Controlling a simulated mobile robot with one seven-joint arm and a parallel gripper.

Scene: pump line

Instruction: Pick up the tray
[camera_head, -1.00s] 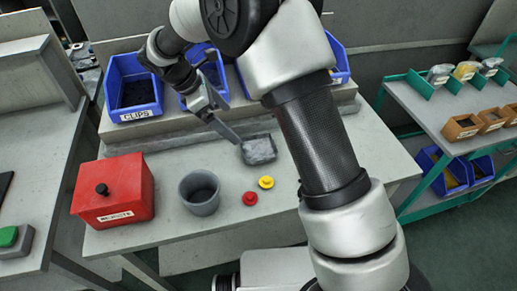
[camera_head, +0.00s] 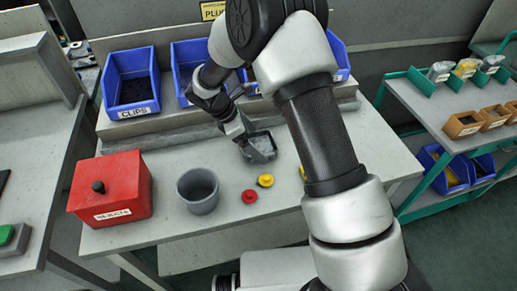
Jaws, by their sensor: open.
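The tray (camera_head: 263,149) is a small, dark grey, shallow tray on the grey workbench, left of my arm's forearm. My gripper (camera_head: 243,143) points down at the tray's left side, with its fingers over or beside the left rim. The jaws are open. I cannot tell whether a finger touches the rim, and the gripper hides part of the tray's left edge.
Blue bins (camera_head: 132,84), one labelled CLIPS, stand on a ledge behind. In front are a red box (camera_head: 112,190), a grey cup (camera_head: 198,190), a red knob (camera_head: 249,196) and a yellow knob (camera_head: 265,181). A green-framed cart (camera_head: 447,110) stands at right.

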